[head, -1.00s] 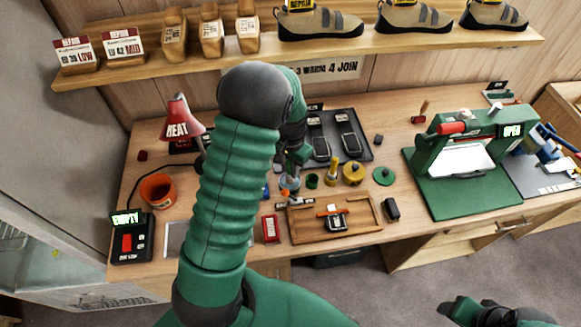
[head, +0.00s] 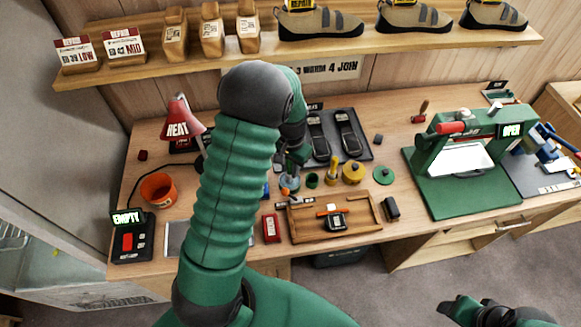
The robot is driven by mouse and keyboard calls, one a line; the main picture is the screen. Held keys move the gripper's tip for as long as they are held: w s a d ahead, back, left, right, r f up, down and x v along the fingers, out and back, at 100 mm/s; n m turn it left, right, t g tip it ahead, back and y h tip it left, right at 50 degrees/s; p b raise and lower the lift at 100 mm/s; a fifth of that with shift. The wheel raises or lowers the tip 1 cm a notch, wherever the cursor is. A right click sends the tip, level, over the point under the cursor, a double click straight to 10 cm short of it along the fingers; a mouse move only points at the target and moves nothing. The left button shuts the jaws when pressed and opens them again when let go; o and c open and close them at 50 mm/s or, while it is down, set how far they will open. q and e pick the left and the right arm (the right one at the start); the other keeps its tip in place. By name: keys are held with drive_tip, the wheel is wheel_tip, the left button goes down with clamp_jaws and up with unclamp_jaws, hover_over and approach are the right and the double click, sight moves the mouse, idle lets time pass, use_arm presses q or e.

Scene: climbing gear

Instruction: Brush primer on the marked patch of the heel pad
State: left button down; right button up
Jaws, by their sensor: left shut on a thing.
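My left gripper (head: 291,168) points down over the small pots at the middle of the bench, partly hidden by my own arm. It is shut on a thin tool, probably the brush, which is mostly hidden. A small orange part (head: 286,191) shows just below it, at a grey-blue pot (head: 290,182). I cannot tell whether the tool is in the pot. A dark heel pad (head: 336,222) lies in a wooden tray (head: 300,232), with an orange piece across its upper edge. The marked patch is too small to make out. My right gripper (head: 455,308) is at the lower right, away from the bench.
A black mat with soles (head: 348,135) lies behind. A red box (head: 271,228) and a dark block (head: 391,209) flank the tray. A green press (head: 465,160) reads OPEN; a lamp (head: 181,120) reads HEAT.

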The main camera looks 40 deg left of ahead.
use_arm(q)
wheel_tip(320, 180, up, 7)
drive_tip(key=p, duration=0.6)
drive_tip(key=shift+f, duration=0.1)
idle(0.6)
